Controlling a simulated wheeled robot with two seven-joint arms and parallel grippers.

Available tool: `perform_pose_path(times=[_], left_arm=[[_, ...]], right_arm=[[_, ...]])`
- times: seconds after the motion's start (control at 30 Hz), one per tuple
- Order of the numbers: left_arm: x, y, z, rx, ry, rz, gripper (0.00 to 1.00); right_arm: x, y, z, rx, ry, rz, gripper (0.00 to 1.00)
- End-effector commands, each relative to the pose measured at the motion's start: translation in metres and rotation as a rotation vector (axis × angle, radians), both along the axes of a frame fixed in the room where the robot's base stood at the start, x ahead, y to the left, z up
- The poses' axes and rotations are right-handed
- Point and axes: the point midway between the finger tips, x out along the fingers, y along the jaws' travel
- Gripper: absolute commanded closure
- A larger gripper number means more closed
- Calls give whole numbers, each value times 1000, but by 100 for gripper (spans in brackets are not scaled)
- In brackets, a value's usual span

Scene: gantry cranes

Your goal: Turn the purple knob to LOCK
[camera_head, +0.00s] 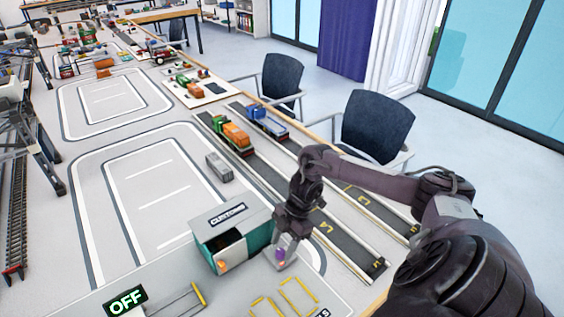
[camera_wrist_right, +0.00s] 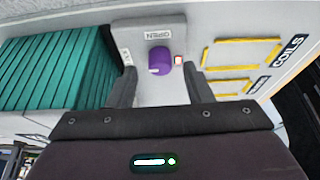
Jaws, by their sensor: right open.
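The purple knob (camera_wrist_right: 159,61) sits on a light grey block (camera_wrist_right: 148,32) marked OPEN, with a small red and white mark on one side. A white pointer line on the knob is turned toward the left of the right wrist view. In the head view the knob (camera_head: 281,253) is small, beside the customs building. My right gripper (camera_wrist_right: 160,88) is open, with its fingers on either side of the knob's block and apart from the knob. In the head view my right gripper (camera_head: 287,238) hangs down over the knob. My left gripper is not in view.
The teal and grey CUSTOMS building (camera_head: 232,237) stands close to the left of the gripper. Yellow-marked bays (camera_head: 285,300) lie in front. Toy trucks (camera_head: 232,135) stand on lanes farther back.

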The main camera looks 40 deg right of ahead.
Motion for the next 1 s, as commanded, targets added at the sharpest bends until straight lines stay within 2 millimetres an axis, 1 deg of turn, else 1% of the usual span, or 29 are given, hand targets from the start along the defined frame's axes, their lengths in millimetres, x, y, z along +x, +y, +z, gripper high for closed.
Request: perform_pose_path(times=[0.03,0.2,0.3,0.4,0.53,1.0], left_arm=[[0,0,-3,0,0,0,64],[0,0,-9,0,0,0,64],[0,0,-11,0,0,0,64],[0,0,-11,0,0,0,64],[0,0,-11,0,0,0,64],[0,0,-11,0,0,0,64]], right_arm=[[1,-5,8,-2,-5,-1,54],[-1,-16,35,-3,-3,-2,54],[-1,-21,46,-3,-2,-1,54],[-2,-23,53,-1,-1,0,54],[-2,-24,56,-1,-1,0,54],[-2,-24,56,-1,0,-1,54]])
